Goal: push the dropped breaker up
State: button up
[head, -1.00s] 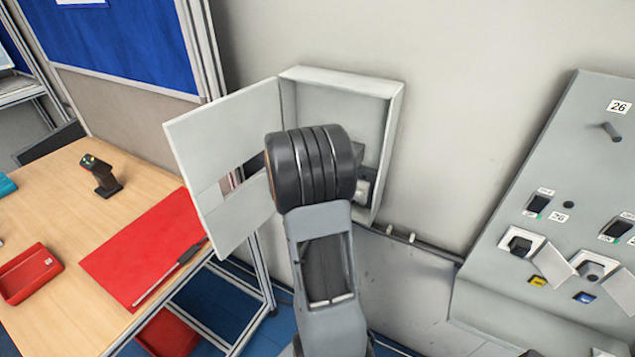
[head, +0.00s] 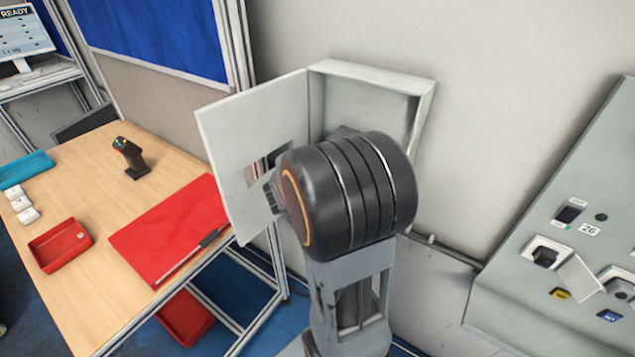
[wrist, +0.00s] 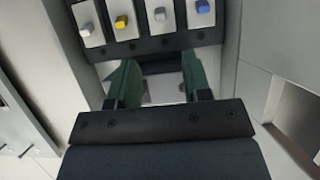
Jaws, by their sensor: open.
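In the wrist view, a row of breakers (wrist: 140,28) with grey, yellow, grey and blue switches crosses the top. The fingertips are just below the row in the picture; contact is not clear. In the head view, the open grey wall cabinet (head: 372,72) stands behind my arm, which hides the breakers. Its door (head: 235,130) is swung out to the left.
A wooden table (head: 90,180) at left holds a scanner (head: 130,155), a red mat (head: 165,225), a pen and a red tray (head: 60,245). A grey panel (head: 560,200) with sockets stands at right. The cabinet door and walls lie close around my arm.

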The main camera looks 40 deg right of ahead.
jog(key=shift+v, duration=1.6)
jog(key=shift+s, duration=0.1)
